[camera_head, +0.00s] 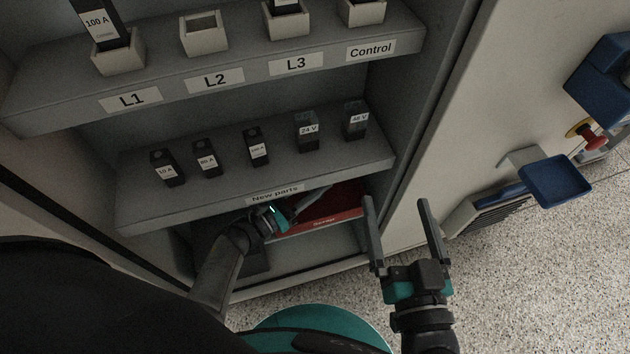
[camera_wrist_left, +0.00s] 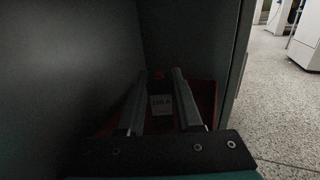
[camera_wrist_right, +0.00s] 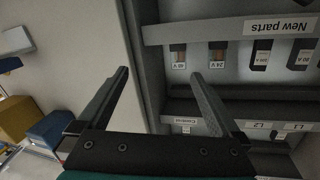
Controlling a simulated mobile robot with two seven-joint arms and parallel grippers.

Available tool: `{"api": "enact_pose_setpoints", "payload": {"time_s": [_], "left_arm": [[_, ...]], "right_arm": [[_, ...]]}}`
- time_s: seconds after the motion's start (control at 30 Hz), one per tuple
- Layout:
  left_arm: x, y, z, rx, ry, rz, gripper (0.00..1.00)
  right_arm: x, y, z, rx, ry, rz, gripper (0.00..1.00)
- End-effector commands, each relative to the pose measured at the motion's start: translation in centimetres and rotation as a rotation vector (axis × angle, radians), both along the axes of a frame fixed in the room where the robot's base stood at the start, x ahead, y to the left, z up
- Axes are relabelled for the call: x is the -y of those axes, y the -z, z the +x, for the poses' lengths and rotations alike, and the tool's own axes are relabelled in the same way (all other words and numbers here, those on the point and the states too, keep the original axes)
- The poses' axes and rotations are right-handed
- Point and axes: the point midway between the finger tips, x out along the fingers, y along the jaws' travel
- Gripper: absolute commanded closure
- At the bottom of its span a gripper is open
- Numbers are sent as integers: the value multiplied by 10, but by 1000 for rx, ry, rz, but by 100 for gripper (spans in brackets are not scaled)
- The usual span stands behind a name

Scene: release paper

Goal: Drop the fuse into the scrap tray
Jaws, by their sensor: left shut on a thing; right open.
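My left gripper (camera_head: 320,196) reaches under the New parts shelf, over the red scrap tray (camera_head: 345,200) on the cabinet floor. In the left wrist view it (camera_wrist_left: 160,72) is shut on a dark fuse (camera_wrist_left: 160,104) with a white label, too dim to read surely. The red tray wall (camera_wrist_left: 206,100) shows around and below the fingers there; the gap between fuse and tray floor cannot be told. The fuse is not clear in the head view. My right gripper (camera_head: 396,200) is open and empty in front of the cabinet's right edge.
The New parts shelf (camera_head: 275,190) above my left gripper carries several fuses and relays. The top shelf has holders L1, L2, L3 and Control; the L2 holder (camera_head: 204,34) is empty. A blue tray (camera_head: 555,180) stands out at right. Speckled floor is clear.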

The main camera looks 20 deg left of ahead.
Motion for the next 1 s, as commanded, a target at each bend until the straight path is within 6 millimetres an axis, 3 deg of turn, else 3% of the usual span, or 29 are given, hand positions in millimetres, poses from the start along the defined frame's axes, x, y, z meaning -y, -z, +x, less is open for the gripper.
{"api": "enact_pose_setpoints", "payload": {"time_s": [0.03, 0.27, 0.57, 0.8, 1.0], "left_arm": [[0, 10, -2, -21, -6, 13, 62], [0, 11, -2, -22, -5, 16, 37], [0, 11, -2, -21, -5, 17, 36], [0, -3, -3, -20, -6, 15, 36], [-23, -4, -37, -23, -5, 13, 36]], "right_arm": [[0, 2, 0, 0, 0, 0, 0], [0, 2, 0, 0, 0, 0, 0], [0, 3, 0, 0, 0, 0, 0], [0, 2, 0, 0, 0, 0, 0], [6, 7, 8, -100, -5, -69, 0]]}}
